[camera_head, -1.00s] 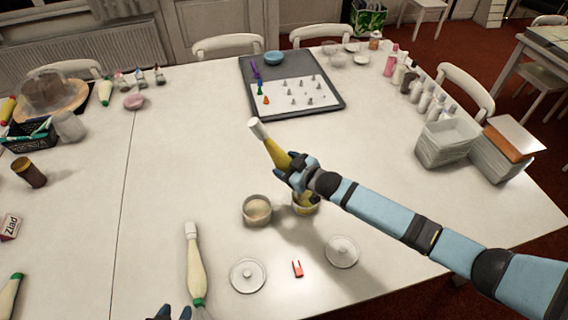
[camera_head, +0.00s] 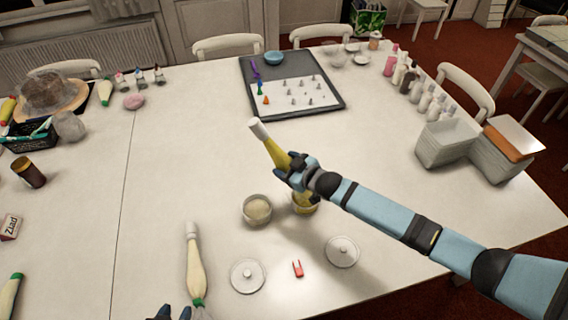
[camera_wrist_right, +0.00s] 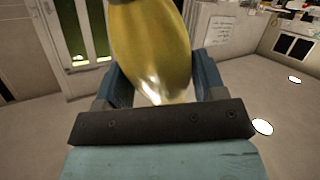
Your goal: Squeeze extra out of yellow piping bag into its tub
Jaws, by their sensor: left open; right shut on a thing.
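The yellow piping bag (camera_head: 275,150) is in my right gripper (camera_head: 297,172), which is shut on it. The bag is tilted, its white end (camera_head: 258,129) up and to the left. In the right wrist view the yellow bag (camera_wrist_right: 150,45) fills the space between the fingers (camera_wrist_right: 160,88). A tub with yellow contents (camera_head: 305,205) stands below that gripper, partly hidden by the arm. I cannot tell whether the bag's lower end is over or inside it. My left gripper (camera_head: 168,314) is open and empty at the bottom edge, mostly out of view.
A tub with cream contents (camera_head: 257,210) stands beside the yellow one. A cream piping bag (camera_head: 195,265) lies near my left gripper. Two white lids (camera_head: 248,275) (camera_head: 342,251) and a red clip (camera_head: 297,268) lie in front. A tray of nozzles (camera_head: 290,85) is farther back. The table's middle is clear.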

